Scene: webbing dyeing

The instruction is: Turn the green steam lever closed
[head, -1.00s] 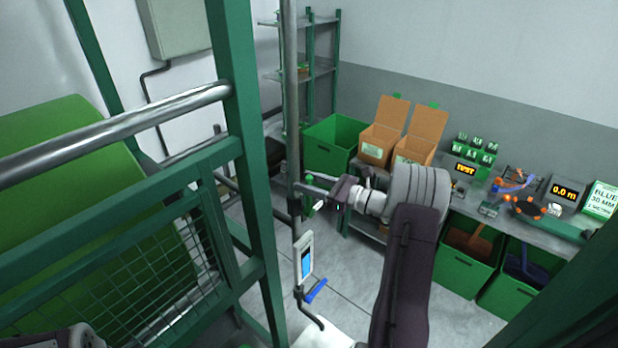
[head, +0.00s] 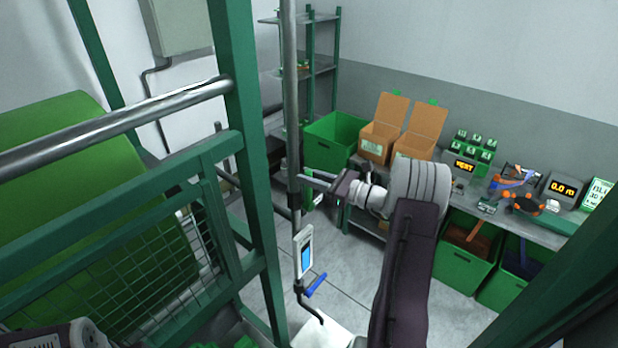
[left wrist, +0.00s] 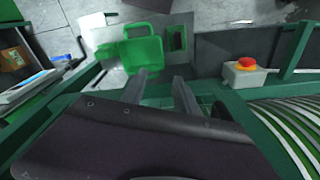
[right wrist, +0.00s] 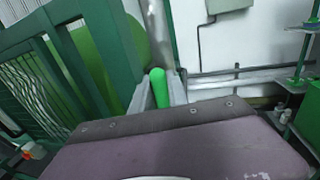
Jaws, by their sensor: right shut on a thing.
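The green steam lever (right wrist: 159,88) shows in the right wrist view as a rounded green handle between the fingertips. My right gripper (right wrist: 159,92) is shut on it. In the head view my right gripper (head: 316,182) reaches leftward to the vertical steel pipe (head: 291,110). A green part (head: 308,200) shows just below the fingers there; the fingers partly hide the lever, and its exact angle is hard to tell. My left gripper (left wrist: 160,92) is open and empty in the left wrist view, above a green container (left wrist: 142,52) on the floor.
A controller with a blue screen (head: 304,252) and a blue lever (head: 316,285) are on the pipework below. A green frame post (head: 245,180) and mesh guard stand left. A red button box (left wrist: 246,69) is near my left gripper. A bench with boxes is behind right.

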